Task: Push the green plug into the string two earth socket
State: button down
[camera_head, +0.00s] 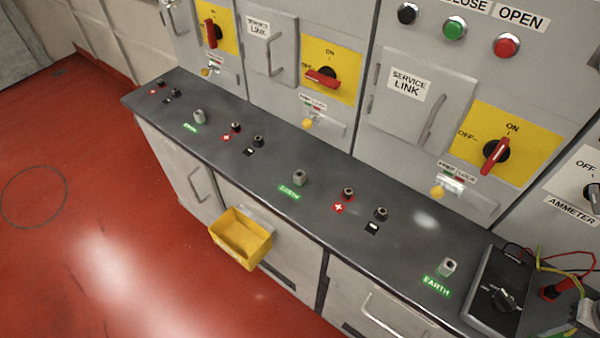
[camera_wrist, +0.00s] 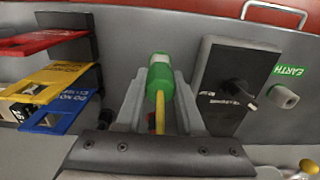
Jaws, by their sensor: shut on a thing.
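My gripper (camera_wrist: 160,88) is shut on the green plug (camera_wrist: 159,72) in the wrist view, with a grey finger on each side of it. A yellow cable runs from the plug back towards the wrist. In the head view the bench holds a far earth socket (camera_head: 199,117), a middle earth socket (camera_head: 299,177) and a near earth socket (camera_head: 447,267). All three are grey, look empty and have green EARTH labels. No string numbers are legible. One earth socket (camera_wrist: 286,97) shows right of the plug in the wrist view, apart from it.
A black meter box (camera_head: 497,289) stands right of the near earth socket; it also shows in the wrist view (camera_wrist: 232,85). Red and yellow leads (camera_head: 570,265) lie beside it. Coloured tags (camera_wrist: 48,85) stand at left. A yellow bin (camera_head: 241,239) hangs on the bench front.

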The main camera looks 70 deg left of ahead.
jog(key=shift+r, duration=0.25)
jog(key=shift+r+p, duration=0.35)
jog(key=shift+r+p, duration=1.15)
jog(key=shift+r, duration=0.7)
jog(key=shift+r+p, duration=1.65)
jog(key=shift+r, duration=0.85)
